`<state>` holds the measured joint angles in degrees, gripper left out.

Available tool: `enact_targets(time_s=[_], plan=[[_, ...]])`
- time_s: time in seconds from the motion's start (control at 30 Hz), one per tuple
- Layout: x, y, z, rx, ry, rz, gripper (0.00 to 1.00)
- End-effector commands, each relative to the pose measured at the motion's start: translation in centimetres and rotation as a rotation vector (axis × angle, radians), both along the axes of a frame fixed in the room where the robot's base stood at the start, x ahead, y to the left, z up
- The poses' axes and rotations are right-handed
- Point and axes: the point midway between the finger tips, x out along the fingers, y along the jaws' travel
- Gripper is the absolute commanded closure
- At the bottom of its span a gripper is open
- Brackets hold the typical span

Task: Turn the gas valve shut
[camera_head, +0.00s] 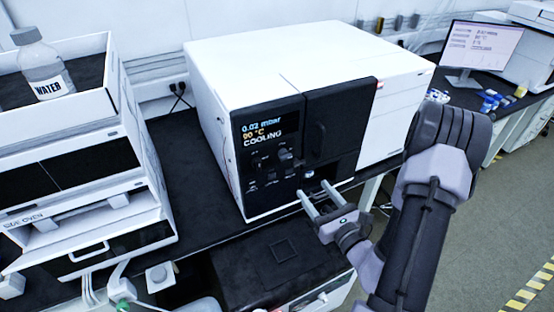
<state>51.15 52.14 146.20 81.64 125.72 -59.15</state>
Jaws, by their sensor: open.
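A large white instrument (310,60) stands on the black bench. Its dark front panel (242,162) shows "0.02 mbar", "90 °C" and "COOLING". Several small dark knobs or fittings sit below the readout, the most prominent being a knob (285,155). No label I can read says which of them is the gas valve. My gripper (313,188) is in front of the panel's lower right part, below and right of that knob. Its two fingers are apart with nothing seen between them. Whether the fingertips touch the panel is unclear.
A stack of white units (70,160) with a bottle marked WATER (42,68) stands at the left. A dark-topped unit (260,272) lies below my gripper. A monitor (482,45) and small items stand at the back right.

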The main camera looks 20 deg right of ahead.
Motion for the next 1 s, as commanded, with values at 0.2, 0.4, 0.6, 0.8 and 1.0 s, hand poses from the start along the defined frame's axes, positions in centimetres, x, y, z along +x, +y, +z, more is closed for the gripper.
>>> enact_targets(time_s=[0.2, 0.4, 0.6, 0.8, 1.0], plan=[[6.5, 0.7, 0.0, -0.001, -0.006, 0.012, 0.42], [12.1, 0.8, 0.1, 0.000, -0.005, 0.010, 0.42], [14.9, 0.8, 0.0, 0.001, -0.005, 0.007, 0.42], [15.4, 0.8, -0.1, 0.003, -0.003, 0.007, 0.42], [15.4, 0.8, -0.1, 0.002, -0.003, 0.007, 0.56]])
